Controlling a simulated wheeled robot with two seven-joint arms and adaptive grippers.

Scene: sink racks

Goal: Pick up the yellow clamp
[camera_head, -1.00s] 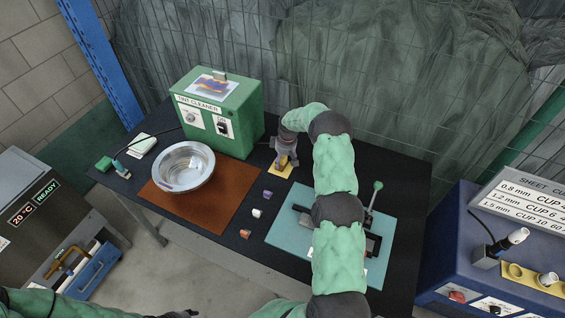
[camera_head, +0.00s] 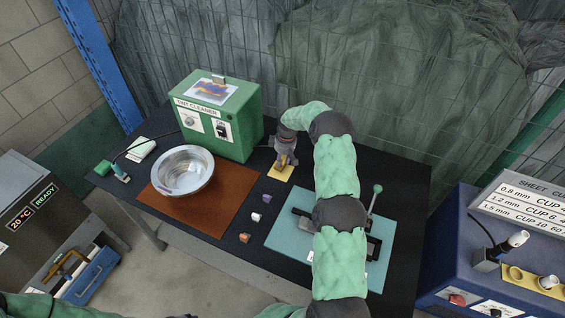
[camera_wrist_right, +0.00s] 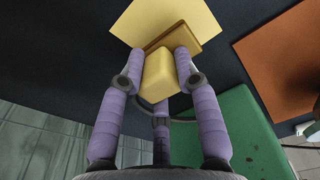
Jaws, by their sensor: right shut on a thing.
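The yellow clamp (camera_wrist_right: 158,75) is between the purple fingers of my right gripper (camera_wrist_right: 160,68) in the right wrist view. The fingers are shut on it. In the head view my right gripper (camera_head: 285,155) points down over a pale yellow mat (camera_head: 282,173) on the black table, and the clamp is mostly hidden by the gripper. The mat also shows in the right wrist view (camera_wrist_right: 140,18). I cannot tell whether the clamp touches the mat. My left gripper is not clearly in view.
A green tint cleaner box (camera_head: 240,125) stands left of my right gripper. A metal bowl (camera_head: 183,170) sits on a brown mat (camera_head: 215,210). Small cups (camera_head: 256,217) lie in front. A teal mat (camera_head: 285,238) with a lever device is at right, under my right arm.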

